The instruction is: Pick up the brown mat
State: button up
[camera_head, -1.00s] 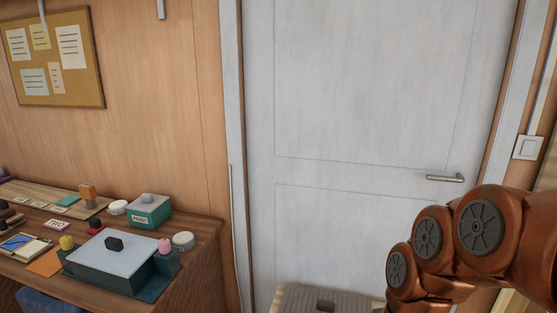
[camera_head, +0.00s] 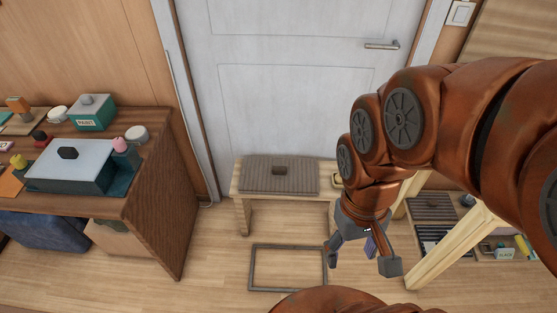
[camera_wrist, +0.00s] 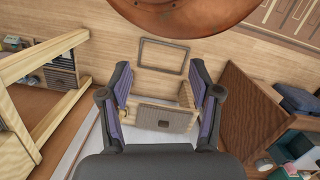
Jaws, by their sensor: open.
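A grey-brown ribbed mat (camera_head: 257,179) lies flat on a low light-wood bench (camera_head: 245,192) in front of the door. A small dark brown block (camera_head: 279,171) sits on its middle. In the wrist view, the mat (camera_wrist: 180,122) shows beyond and between the fingers. A similar ribbed brown piece (camera_head: 428,204) lies on the low shelf at the right; I cannot tell whether it is a mat. My gripper (camera_head: 362,257) points down with its fingers spread and empty, to the right of the bench and apart from the mat.
A grey rectangular frame (camera_head: 287,289) lies on the floor before the bench. A desk (camera_head: 165,205) with boxes and small items stands at the left. A light-wood rack (camera_head: 455,250) stands close to my gripper's right. Floor between desk and bench is clear.

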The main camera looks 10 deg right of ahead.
aim_at(259, 175)
jog(key=u, duration=0.55)
jog(key=k, duration=0.65)
jog(key=u, duration=1.25)
jog(key=i, duration=1.6)
jog(key=z, duration=1)
jog(key=i, duration=0.6)
jog(key=z, duration=0.7)
